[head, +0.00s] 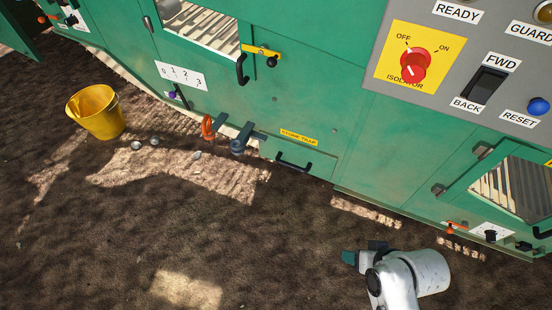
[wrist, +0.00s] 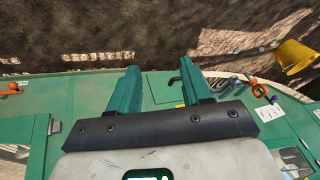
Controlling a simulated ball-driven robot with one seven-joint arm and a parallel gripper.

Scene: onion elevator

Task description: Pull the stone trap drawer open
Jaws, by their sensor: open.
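The stone trap drawer (head: 318,160) is a green panel low on the machine in the head view, with a yellow "STONE TRAP" label (head: 299,136). It looks shut, flush with the green wall. Its black bar handle (head: 293,163) runs along the lower front. My gripper (head: 349,257) is at the lower right of the head view, apart from the drawer and over the soil. Its two teal fingers (wrist: 161,72) are spread and empty.
A blue-grey latch (head: 240,140) and an orange ring (head: 207,126) stick out left of the drawer. A yellow bucket (head: 97,112) stands on the soil farther left, with stones nearby. The control panel (head: 440,75) is above right. The soil before the drawer is clear.

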